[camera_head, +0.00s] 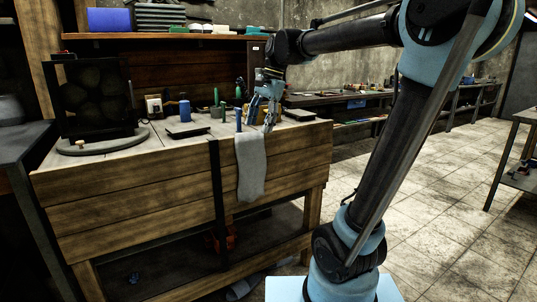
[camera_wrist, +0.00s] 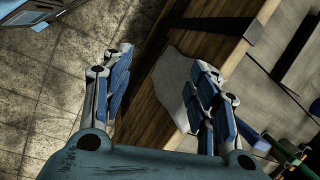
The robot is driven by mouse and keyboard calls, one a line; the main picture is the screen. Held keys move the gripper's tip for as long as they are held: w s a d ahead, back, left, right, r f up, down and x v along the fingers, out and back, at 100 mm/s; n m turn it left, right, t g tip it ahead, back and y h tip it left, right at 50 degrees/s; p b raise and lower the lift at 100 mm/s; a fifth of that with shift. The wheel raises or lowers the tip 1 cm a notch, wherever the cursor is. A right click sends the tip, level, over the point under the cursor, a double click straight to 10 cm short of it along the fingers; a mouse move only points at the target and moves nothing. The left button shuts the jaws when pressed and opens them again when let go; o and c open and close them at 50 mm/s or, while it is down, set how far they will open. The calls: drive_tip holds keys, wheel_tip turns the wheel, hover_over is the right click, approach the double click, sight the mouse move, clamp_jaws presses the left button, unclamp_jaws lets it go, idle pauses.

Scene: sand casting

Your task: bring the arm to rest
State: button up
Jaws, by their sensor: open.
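My arm reaches up and over from the right in the head view. My gripper (camera_head: 262,112) hangs at the right part of the wooden workbench (camera_head: 120,203), just above its front edge. In the wrist view the two fingers of my gripper (camera_wrist: 160,85) are spread wide apart, with nothing between them. A grey cloth (camera_head: 251,168) drapes over the bench's front edge right below the gripper. The cloth also shows in the wrist view (camera_wrist: 172,84), beyond the fingers and partly hidden by the right one. I cannot tell from these views whether a finger touches it.
On the bench stand a dark upright panel (camera_head: 93,98), a blue cylinder (camera_head: 184,111) and several green-handled tools. A shelf (camera_head: 165,37) with a blue box (camera_head: 109,20) hangs above the bench. Tiled floor (camera_head: 440,185) lies open to the right, with a table (camera_head: 523,121) at the far right.

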drive_tip(key=s+d+f+n+t+h, duration=0.1)
drive_tip(key=s+d+f+n, duration=0.3)
drive_tip(key=s+d+f, duration=0.5)
drive_tip(key=s+d+f+n+t+h, duration=0.1)
drive_tip(key=s+d+f+n, duration=0.3)
drive_tip(key=s+d+f, duration=0.6)
wheel_tip(320, 180, down, 8)
drive_tip(key=d+h, duration=0.1)
drive_tip(key=d, duration=0.1)
drive_tip(key=shift+s+d, duration=0.15)
drive_tip(key=shift+d, duration=0.25)
drive_tip(key=shift+w+f, duration=0.15)
drive_tip(key=shift+w, duration=0.25)
